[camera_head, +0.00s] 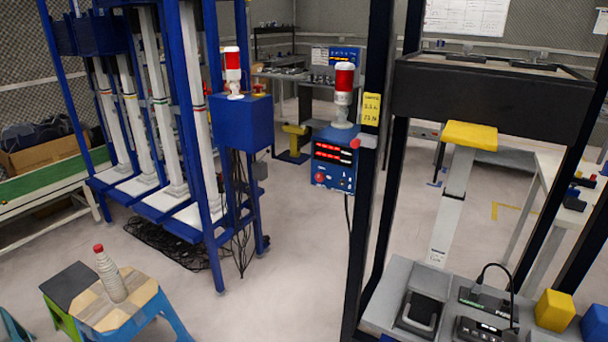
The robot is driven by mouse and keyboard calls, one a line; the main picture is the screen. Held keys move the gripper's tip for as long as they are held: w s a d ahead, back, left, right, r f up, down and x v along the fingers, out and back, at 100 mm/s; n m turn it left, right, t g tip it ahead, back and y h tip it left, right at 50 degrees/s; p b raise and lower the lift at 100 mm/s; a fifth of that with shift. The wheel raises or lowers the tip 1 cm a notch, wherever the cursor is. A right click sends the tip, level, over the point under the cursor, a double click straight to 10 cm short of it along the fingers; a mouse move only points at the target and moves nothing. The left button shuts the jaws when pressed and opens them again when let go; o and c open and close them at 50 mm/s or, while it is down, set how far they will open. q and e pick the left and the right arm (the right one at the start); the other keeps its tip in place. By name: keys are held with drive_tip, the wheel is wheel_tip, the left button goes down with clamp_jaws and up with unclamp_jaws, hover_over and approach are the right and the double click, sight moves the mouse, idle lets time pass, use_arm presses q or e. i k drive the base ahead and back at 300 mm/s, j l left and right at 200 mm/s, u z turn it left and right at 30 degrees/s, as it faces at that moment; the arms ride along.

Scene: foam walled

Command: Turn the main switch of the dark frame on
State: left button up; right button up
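The dark frame (372,130) stands at the right, with black posts and a black top beam. A blue control box (326,172) with red lit displays hangs at the left side of its front left post. A round red knob (320,177) is low on the box's face, with small controls beside it. A small red-tipped part (355,143) juts out near the post. I cannot tell for sure which of these is the main switch, nor its position. A red and white lamp (344,92) stands on top of the box. Neither of my grippers is in view.
A blue frame (207,140) with white columns and its own blue box (240,122) stands at the left. A stool (110,312) with a bottle (110,275) is at the lower left. Yellow (555,310) and blue blocks sit at the lower right. The middle floor is clear.

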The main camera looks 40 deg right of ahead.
sight(319, 177)
drive_tip(key=i+z, duration=0.4)
drive_tip(key=i+j+z, duration=0.2)
drive_tip(key=z, duration=0.15)
drive_tip(key=i, duration=0.1)
